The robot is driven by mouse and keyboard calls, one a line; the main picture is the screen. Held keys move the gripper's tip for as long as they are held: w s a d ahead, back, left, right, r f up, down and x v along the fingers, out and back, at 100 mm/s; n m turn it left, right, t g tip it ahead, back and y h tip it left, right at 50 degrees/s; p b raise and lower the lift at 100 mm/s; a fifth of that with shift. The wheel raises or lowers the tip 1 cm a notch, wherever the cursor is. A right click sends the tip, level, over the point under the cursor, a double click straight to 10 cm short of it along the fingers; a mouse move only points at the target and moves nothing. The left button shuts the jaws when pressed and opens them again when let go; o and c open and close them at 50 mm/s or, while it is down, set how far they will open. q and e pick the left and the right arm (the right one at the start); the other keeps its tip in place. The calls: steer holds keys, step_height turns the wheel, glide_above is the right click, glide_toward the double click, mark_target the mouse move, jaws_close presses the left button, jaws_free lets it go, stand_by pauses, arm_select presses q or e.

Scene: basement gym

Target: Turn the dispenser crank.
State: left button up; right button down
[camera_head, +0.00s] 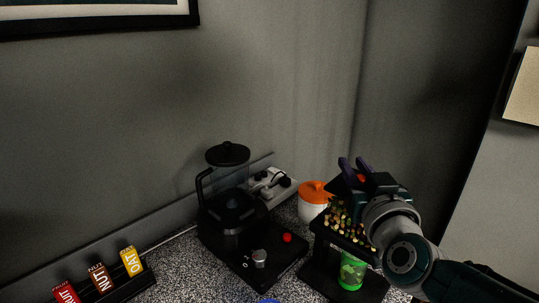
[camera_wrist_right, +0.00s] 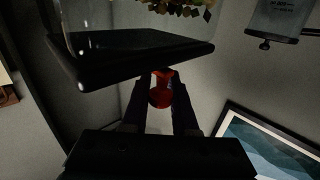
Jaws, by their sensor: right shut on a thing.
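The dispenser (camera_head: 345,225) stands at the right end of the counter, with multicoloured pieces behind its clear wall and a black base. A green cup (camera_head: 351,273) stands under it, partly shaded. My right gripper (camera_head: 361,174) is at the top of the dispenser, its fingers shut on the red crank knob (camera_wrist_right: 161,90). The knob shows between the two fingers in the right wrist view, close to the dispenser's black part (camera_wrist_right: 130,62). Only a bit of red shows in the head view, and the rest of the crank is hidden. My left gripper is not in view.
A black blender (camera_head: 232,200) with a red button stands left of the dispenser. An orange-lidded white jar (camera_head: 313,202) sits behind, near a power strip (camera_head: 270,183). A black rack (camera_head: 112,290) of labelled bars is at lower left. Walls close in behind.

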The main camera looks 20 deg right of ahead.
mark_target(363, 181)
steer(key=c, duration=0.7)
jaws_free()
steer(key=p+v, duration=0.1)
steer(key=v, duration=0.7)
steer(key=shift+s+a, duration=0.1)
steer(key=shift+s, duration=0.3)
steer(key=shift+s+a, duration=0.25)
steer(key=shift+s, duration=0.3)
